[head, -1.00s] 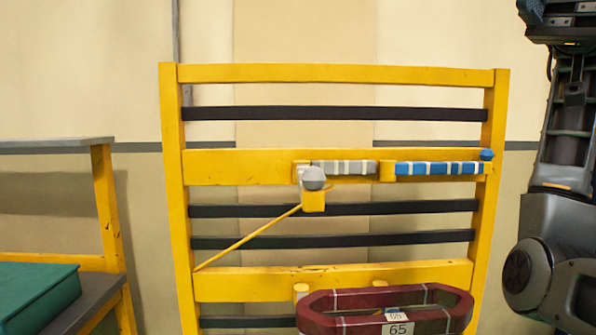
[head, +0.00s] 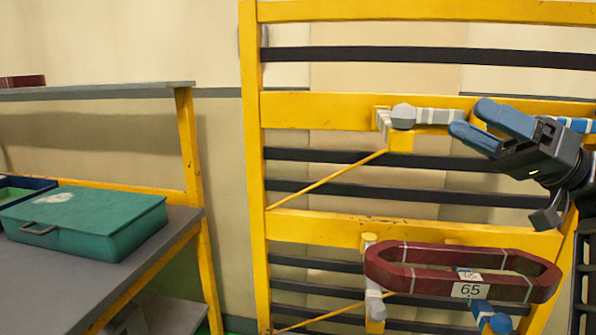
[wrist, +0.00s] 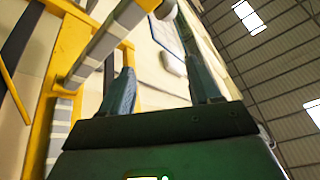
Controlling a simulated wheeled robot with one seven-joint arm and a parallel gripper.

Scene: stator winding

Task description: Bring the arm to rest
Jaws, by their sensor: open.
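My gripper (head: 470,122) is at the right in the head view, in front of the yellow rack. Its two blue fingers are spread apart and point left, with nothing between them. In the wrist view my gripper (wrist: 165,90) also shows its fingers apart and empty, with the rack's striped bar beyond them at the left. My dark arm comes in from the right edge of the head view.
The yellow rack (head: 250,200) carries a grey-and-white striped peg (head: 403,116) and, lower, a dark red coil (head: 400,270) labelled 65. A grey bench (head: 60,270) with a green case (head: 90,220) stands at the left. Bare wall lies between bench and rack.

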